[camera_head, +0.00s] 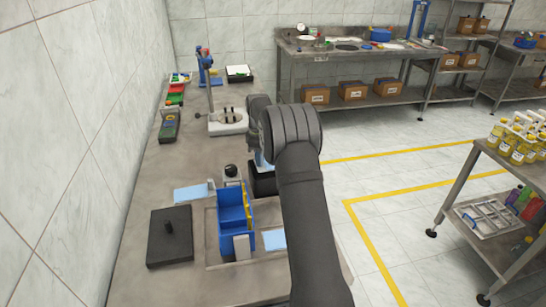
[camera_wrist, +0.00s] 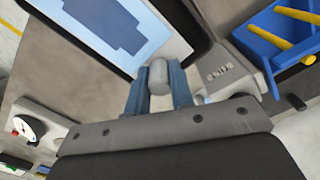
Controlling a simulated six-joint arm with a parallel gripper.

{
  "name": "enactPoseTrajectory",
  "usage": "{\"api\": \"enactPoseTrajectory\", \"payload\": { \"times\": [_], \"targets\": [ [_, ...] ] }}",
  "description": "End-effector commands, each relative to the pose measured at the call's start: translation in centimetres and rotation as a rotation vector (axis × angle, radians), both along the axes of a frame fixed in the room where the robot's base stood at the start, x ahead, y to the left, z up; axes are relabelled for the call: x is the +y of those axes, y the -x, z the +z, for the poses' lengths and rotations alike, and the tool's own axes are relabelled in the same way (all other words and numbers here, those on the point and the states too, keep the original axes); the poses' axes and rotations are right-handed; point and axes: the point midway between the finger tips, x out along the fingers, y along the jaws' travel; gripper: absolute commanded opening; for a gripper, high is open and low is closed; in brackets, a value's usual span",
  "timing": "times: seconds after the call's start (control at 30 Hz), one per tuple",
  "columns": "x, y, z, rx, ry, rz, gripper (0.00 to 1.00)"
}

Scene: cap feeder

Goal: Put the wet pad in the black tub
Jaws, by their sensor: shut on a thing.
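My gripper (camera_wrist: 158,90) has blue fingers shut on a small grey cylinder-shaped piece (camera_wrist: 157,74). I cannot tell whether this piece belongs to the wet pad. In the wrist view, a black rim (camera_wrist: 129,70) surrounds a pale blue surface (camera_wrist: 80,18) with a darker blue shape on it, close past the fingers. In the head view, the black tub (camera_head: 262,184) stands beside the blue feeder, partly hidden by my arm. My gripper is above the tub there, mostly hidden behind my wrist.
The blue feeder (camera_head: 232,210) with yellow parts stands left of my arm. A black plate with a knob (camera_head: 168,245) lies at left. Pale blue sheets (camera_head: 190,193) lie nearby. A white-based stand (camera_head: 228,126) is farther back. Bare bench shows between them.

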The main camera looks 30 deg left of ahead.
Motion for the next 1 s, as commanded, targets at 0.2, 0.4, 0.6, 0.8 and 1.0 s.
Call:
{"api": "enactPoseTrajectory", "payload": {
  "times": [0.2,0.4,0.6,0.8,1.0],
  "targets": [
    [-0.1,0.0,-2.1,0.002,0.003,0.0,0.01],
    [-0.1,0.0,-4.5,0.002,0.002,-0.001,0.01],
    [-0.1,0.0,-6.9,0.002,0.002,-0.002,0.01],
    [-0.1,0.0,-8.9,0.001,0.001,-0.002,0.01],
    [-0.1,0.0,-10.1,0.001,0.0,-0.002,0.01]
  ]
}}
